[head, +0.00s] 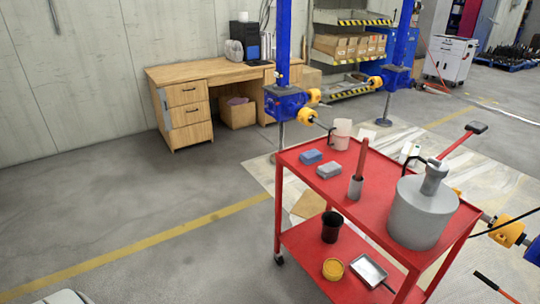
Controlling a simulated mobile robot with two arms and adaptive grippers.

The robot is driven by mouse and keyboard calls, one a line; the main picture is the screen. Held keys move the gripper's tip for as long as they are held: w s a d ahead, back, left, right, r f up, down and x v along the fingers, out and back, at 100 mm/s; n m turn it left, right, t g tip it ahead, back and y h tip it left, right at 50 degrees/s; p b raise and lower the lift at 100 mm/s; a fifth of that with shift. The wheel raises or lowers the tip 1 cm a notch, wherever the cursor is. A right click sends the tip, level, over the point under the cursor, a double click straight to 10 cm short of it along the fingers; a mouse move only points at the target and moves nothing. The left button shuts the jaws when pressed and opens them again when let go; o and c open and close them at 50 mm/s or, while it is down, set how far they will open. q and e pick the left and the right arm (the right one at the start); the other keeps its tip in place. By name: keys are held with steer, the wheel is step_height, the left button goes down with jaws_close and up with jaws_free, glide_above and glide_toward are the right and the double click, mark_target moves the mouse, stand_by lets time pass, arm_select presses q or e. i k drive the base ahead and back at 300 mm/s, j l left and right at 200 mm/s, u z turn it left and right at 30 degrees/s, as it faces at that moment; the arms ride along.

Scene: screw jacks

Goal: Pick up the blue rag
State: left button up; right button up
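A small blue folded cloth, the blue rag (311,156), lies on the top shelf of the red cart (291,171), near its far left corner. A similar grey folded piece (329,170) lies just to the right and nearer, close beside it. The rag's upper face is uncovered. Neither of my grippers can be made out in the head view, and nothing is seen touching the rag.
The top shelf also holds a pale mug-like container (341,135), a grey holder with a red handle (356,185) and a large grey canister (421,212). Blue jack posts (284,104) stand behind the cart. The floor (150,220) to its left is clear.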

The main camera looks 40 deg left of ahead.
mark_target(312, 156)
steer(key=u, duration=0.8)
steer(key=i+j, duration=0.1)
steer(key=i+u, duration=0.05)
steer(key=i, duration=0.05)
